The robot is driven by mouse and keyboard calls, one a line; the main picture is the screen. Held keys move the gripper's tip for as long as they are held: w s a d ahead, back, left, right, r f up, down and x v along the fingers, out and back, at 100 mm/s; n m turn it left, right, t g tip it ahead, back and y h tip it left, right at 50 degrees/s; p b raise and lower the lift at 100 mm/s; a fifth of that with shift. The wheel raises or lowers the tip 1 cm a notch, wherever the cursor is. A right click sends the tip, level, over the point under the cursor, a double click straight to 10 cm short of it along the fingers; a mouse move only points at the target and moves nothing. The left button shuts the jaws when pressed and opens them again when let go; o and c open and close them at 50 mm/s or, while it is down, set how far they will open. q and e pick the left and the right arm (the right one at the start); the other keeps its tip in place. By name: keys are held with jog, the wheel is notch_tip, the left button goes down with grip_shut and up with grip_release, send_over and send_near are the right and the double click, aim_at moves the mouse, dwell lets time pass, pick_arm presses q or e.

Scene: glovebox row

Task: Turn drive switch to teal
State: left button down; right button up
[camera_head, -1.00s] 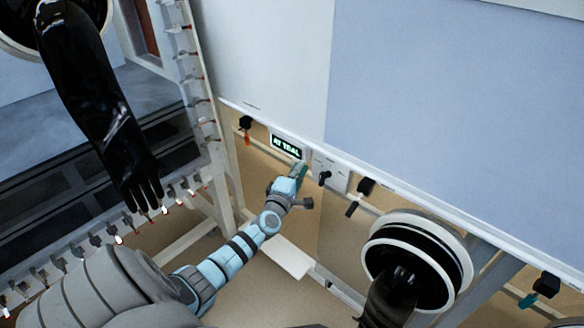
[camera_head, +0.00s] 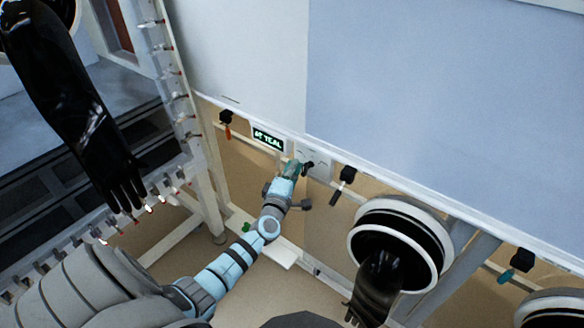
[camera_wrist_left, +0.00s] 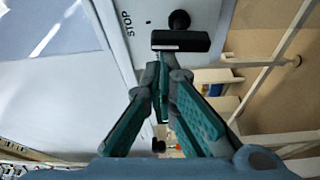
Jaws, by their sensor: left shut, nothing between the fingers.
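The drive switch (camera_head: 308,167) is a small black handle on a pale plate under the cabinet's lower edge. A lit sign (camera_head: 268,139) left of it reads "AT TEAL" in green letters. My left gripper (camera_head: 294,168) is shut and empty, its tips close beside the switch on the left. In the left wrist view a black bar-shaped handle (camera_wrist_left: 180,41) lies just beyond my fingertips (camera_wrist_left: 164,65), near a plate marked STOP. I cannot tell whether the tips touch it. My right gripper is not in view.
Handles hang along the cabinet edge: an orange one (camera_head: 227,130), a black one (camera_head: 347,176) and a teal one (camera_head: 515,265). A round glove port (camera_head: 440,231) with a black glove is at the right. Another black glove (camera_head: 80,110) hangs at the left.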

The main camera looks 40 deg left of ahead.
pick_arm(q)
jog(key=shift+d+r+m+t+b, duration=0.1)
jog(key=shift+d+m+t+b, duration=0.3)
jog(key=shift+m, duration=0.45)
jog(key=shift+d+m+t+b, duration=0.15)
jog(key=shift+m+b, duration=0.3)
jog(key=shift+m, duration=0.45)
jog(key=shift+d+r+m+t+b, duration=0.15)
jog(key=shift+m+t+b, duration=0.25)
jog(key=shift+m, duration=0.45)
jog(key=shift+f, duration=0.1)
